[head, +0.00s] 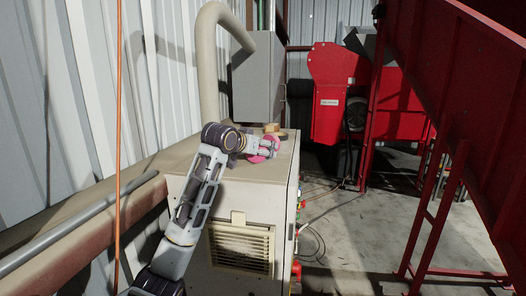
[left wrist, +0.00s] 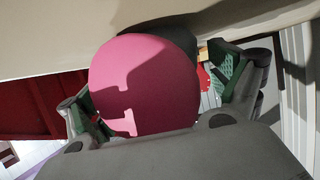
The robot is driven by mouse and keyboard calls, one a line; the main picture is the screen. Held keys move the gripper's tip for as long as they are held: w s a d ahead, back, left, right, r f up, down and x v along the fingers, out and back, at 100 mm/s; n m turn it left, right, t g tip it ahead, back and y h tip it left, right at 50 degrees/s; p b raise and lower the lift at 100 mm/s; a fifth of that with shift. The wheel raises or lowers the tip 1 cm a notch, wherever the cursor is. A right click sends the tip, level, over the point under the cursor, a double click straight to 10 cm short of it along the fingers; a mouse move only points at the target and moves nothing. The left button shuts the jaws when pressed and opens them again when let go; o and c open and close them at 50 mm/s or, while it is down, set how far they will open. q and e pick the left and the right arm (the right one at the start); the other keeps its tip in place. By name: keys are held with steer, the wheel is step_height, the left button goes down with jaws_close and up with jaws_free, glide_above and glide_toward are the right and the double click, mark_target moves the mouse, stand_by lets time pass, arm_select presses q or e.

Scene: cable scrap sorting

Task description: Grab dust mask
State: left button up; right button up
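The dust mask (head: 258,158) shows as pink round parts on top of the beige cabinet, partly hidden by my gripper. In the left wrist view a large pink disc of the dust mask (left wrist: 145,85) fills the middle, with a dark part behind it. My left gripper (head: 268,147) is at the mask. In the left wrist view my left gripper (left wrist: 160,92) has its fingers wide apart, one on each side of the pink disc. The disc covers part of the left finger, and I see no clear grip. My right gripper is out of view.
The beige cabinet (head: 240,198) has a vent on its front. A small tan item (head: 272,128) lies behind the mask. A thick beige pipe (head: 208,60) and a grey box (head: 258,80) stand at the back. Red machinery (head: 340,90) is on the right, with open floor before it.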

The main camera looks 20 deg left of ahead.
arm_select(q)
steer(key=c, duration=0.7)
steer(key=shift+c, duration=0.4)
steer(key=shift+r, duration=0.1)
steer(key=shift+r+b, duration=0.7)
steer(key=shift+r, duration=4.2)
